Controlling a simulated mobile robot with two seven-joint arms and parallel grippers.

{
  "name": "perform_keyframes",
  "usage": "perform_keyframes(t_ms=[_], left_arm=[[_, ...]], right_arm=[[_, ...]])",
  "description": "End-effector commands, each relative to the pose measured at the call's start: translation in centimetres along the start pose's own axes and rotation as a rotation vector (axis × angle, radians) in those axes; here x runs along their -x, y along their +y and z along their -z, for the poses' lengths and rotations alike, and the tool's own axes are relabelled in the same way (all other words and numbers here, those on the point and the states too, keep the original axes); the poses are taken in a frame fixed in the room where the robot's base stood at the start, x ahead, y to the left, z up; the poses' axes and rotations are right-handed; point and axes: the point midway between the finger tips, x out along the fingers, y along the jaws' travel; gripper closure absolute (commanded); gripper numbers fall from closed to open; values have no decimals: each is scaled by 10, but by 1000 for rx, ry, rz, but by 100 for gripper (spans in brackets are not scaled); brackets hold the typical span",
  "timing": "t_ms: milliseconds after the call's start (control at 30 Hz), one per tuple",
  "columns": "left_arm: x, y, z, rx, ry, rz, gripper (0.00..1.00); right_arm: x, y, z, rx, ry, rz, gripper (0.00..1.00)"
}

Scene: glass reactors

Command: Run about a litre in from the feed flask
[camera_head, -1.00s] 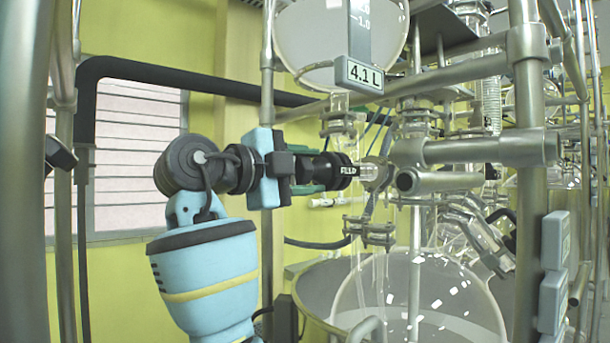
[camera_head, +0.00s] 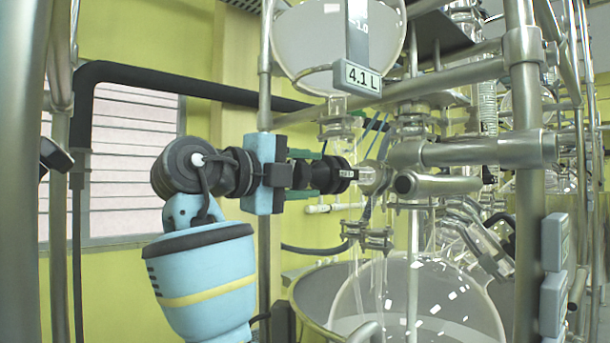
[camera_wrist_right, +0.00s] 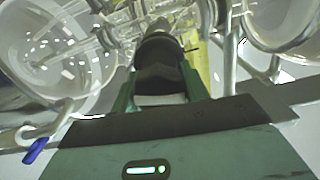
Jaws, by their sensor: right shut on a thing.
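The feed flask (camera_head: 325,45), a clear round glass vessel, hangs at the top of the head view. The grey readout (camera_head: 357,77) below it shows 4.1 L. A glass tube runs down from it to a side valve with a black knob (camera_head: 342,175). My right gripper (camera_head: 328,174) is shut on this knob from the left, its green fingers on either side. The knob also shows between the fingers in the right wrist view (camera_wrist_right: 160,50). Below is the large round glass reactor (camera_head: 425,295). My left gripper is out of view.
Steel frame posts and clamps crowd the area; a thick post (camera_head: 527,200) stands to the right and another (camera_head: 30,150) at the left. A black pipe (camera_head: 200,83) runs behind my arm. Glass tubing and condensers fill the right side.

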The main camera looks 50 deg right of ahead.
Motion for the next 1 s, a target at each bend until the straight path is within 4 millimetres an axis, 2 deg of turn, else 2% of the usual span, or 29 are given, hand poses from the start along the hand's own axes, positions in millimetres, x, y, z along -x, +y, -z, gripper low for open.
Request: perform_keyframes(t_ms=[67, 100, 233, 567, 667, 1000], left_arm=[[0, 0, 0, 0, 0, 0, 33], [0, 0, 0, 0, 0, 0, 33], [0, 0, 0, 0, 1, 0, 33], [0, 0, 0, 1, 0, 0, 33], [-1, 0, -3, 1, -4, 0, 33], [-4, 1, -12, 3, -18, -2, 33]], right_arm=[[0, 0, 0, 1, 2, 0, 78], [0, 0, 0, 1, 2, 0, 50], [0, 0, 0, 1, 1, 0, 33], [3, 0, 0, 2, -1, 0, 33], [13, 1, -1, 3, -3, 1, 33], [64, 1, -1, 3, -2, 0, 33]])
